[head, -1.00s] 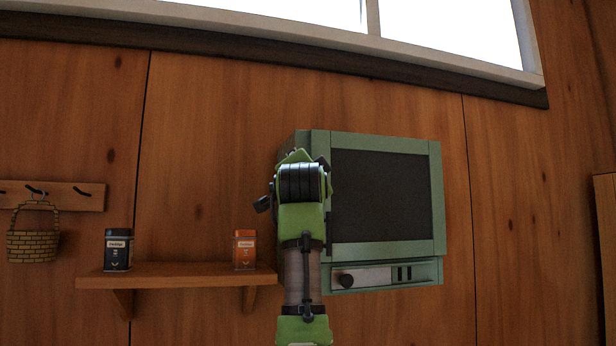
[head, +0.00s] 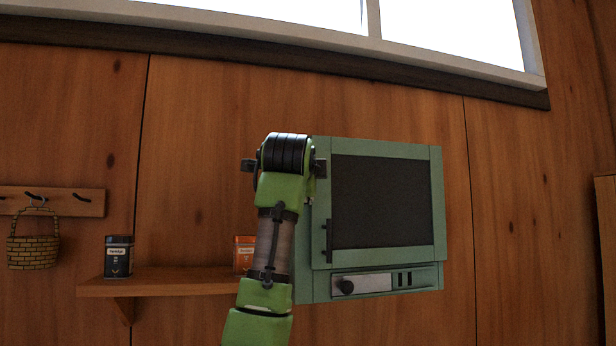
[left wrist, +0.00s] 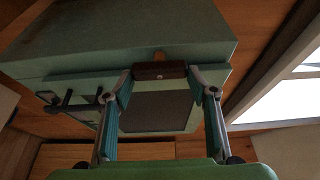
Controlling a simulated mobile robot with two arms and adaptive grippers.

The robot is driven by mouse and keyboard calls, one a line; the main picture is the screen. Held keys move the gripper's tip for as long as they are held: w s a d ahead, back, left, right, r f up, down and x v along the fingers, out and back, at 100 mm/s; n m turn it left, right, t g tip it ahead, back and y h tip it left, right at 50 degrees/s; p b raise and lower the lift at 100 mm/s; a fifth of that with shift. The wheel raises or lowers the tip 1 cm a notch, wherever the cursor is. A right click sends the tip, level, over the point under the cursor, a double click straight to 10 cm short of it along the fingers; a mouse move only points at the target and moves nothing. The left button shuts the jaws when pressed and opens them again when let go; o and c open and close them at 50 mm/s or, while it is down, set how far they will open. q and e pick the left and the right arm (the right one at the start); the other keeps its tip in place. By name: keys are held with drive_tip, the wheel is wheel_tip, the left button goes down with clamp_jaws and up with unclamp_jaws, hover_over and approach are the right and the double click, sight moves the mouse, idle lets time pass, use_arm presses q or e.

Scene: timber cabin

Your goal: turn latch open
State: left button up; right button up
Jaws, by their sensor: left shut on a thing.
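The green cabinet (head: 305,285) hangs on the wall, with a dark-panelled door (head: 385,205) in its front. The door's near left edge seems to stand slightly off the body, but I cannot be sure. In the left wrist view a short dark brown bar, the latch (left wrist: 160,70), sits at the cabinet's edge, between the fingertips. My left gripper (left wrist: 160,82) is shut on this latch. In the head view my wrist hides the fingers and the latch at the cabinet's upper left. My right gripper is out of view.
A black bar handle (head: 328,241) is on the door's lower left. Below it is a panel with a dark knob (head: 346,287). Left of my arm, a wooden shelf (head: 170,284) holds a black tin (head: 118,257) and an orange tin (head: 243,254). A basket (head: 33,245) hangs from a hook.

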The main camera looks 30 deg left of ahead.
use_arm(q)
drive_tip(key=shift+a+r, duration=0.1)
drive_tip(key=shift+r, duration=0.05)
drive_tip(key=o, duration=1.1)
drive_tip(key=shift+w+a, duration=0.1)
drive_tip(key=shift+a, duration=0.15)
drive_tip(key=shift+d, duration=0.1)
drive_tip(key=v, duration=1.2)
